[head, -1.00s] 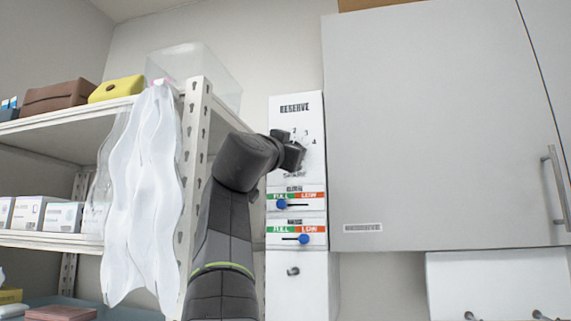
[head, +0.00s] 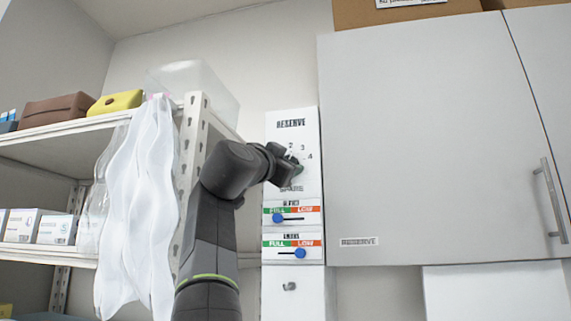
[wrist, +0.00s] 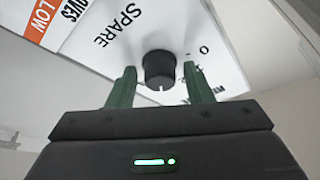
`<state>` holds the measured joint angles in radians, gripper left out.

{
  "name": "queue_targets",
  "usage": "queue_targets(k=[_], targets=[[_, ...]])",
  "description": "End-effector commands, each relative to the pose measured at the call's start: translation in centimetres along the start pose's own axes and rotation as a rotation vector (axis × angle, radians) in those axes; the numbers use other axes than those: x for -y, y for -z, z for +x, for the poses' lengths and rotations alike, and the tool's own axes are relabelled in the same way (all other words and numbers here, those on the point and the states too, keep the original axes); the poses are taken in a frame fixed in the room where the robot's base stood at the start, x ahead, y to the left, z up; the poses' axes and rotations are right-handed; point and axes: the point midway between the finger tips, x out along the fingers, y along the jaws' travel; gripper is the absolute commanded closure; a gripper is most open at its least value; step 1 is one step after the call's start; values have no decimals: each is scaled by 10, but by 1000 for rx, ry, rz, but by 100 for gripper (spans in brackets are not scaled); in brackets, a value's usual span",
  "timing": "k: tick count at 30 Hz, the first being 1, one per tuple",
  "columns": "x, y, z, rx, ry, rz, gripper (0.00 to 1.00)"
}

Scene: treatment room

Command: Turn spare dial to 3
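In the wrist view the mark is on the side of the knob facing my gripper. In the head view the numerals 2, 3 and 4 show on the panel (head: 292,122), and my gripper (head: 290,168) hides most of the dial. My gripper (wrist: 160,88) is open in the wrist view, one green finger on each side of the knob, with a gap on both sides. The numeral the mark points to is hidden.
A grey cabinet (head: 430,150) stands close on the right. A shelf post (head: 190,150) with hanging clear plastic (head: 140,200) stands left of my arm.

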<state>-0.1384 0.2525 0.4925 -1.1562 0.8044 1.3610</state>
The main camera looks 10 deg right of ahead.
Motion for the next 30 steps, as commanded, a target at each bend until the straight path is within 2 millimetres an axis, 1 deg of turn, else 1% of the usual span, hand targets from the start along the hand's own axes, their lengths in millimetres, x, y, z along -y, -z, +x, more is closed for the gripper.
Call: queue_targets(k=[9,13,17,24,30], targets=[[0,1,0,-1,0,0,44],[4,6,2,-1,1,1,44],[15,19,8,-2,0,1,44],[40,52,22,-2,1,1,44],[52,69,28,0,0,1,44]])
